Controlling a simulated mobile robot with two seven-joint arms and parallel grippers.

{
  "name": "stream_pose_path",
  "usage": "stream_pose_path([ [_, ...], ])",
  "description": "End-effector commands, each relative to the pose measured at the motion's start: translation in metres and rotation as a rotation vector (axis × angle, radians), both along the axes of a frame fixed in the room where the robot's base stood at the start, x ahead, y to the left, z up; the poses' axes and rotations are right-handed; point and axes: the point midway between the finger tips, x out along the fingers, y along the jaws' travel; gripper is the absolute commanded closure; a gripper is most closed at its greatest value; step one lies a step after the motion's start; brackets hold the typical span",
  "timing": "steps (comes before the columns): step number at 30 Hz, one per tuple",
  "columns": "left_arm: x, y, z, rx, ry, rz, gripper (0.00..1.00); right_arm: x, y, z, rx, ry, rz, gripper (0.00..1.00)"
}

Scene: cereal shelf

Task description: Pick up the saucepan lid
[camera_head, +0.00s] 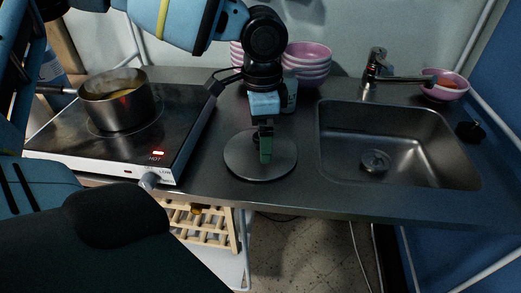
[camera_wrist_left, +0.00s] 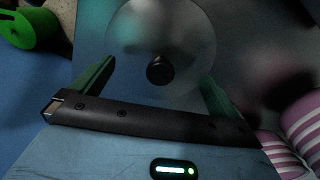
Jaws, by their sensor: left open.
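The saucepan lid (camera_head: 238,158) is a flat grey disc lying on the counter between the stove and the sink. In the left wrist view the lid (camera_wrist_left: 190,30) shows a round black knob (camera_wrist_left: 160,70) at its middle. I cannot tell the exact height left. My right gripper is not in view.
A saucepan (camera_head: 118,104) sits on the hob (camera_head: 185,120), whose red light reads HOT. Pink bowls (camera_head: 308,60) and a cup (camera_head: 290,95) stand behind my gripper. A sink (camera_head: 400,150) with a tap (camera_head: 376,68) lies right. The counter's front edge is close to the lid.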

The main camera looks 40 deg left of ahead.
Motion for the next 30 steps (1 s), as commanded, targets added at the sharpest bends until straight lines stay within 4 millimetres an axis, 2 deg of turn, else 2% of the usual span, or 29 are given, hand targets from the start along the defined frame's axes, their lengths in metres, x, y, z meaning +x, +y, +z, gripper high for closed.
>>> stream_pose_path([
  [3, -0.001, 0.000, -0.016, 0.001, 0.002, 0.000, 0.00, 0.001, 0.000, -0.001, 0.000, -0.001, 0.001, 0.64],
  [6, -0.001, -0.001, -0.024, -0.001, 0.001, 0.001, 0.00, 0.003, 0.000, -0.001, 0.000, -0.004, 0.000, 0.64],
  [14, -0.001, -0.001, -0.026, -0.001, -0.001, 0.001, 0.00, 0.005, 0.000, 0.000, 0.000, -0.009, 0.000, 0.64],
  [25, -0.001, -0.001, -0.025, -0.001, -0.001, 0.000, 0.47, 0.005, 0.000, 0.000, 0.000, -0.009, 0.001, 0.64],
  [30, 0.000, -0.001, -0.025, -0.001, -0.001, 0.000, 0.47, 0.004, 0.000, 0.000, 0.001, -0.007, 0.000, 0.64],
])
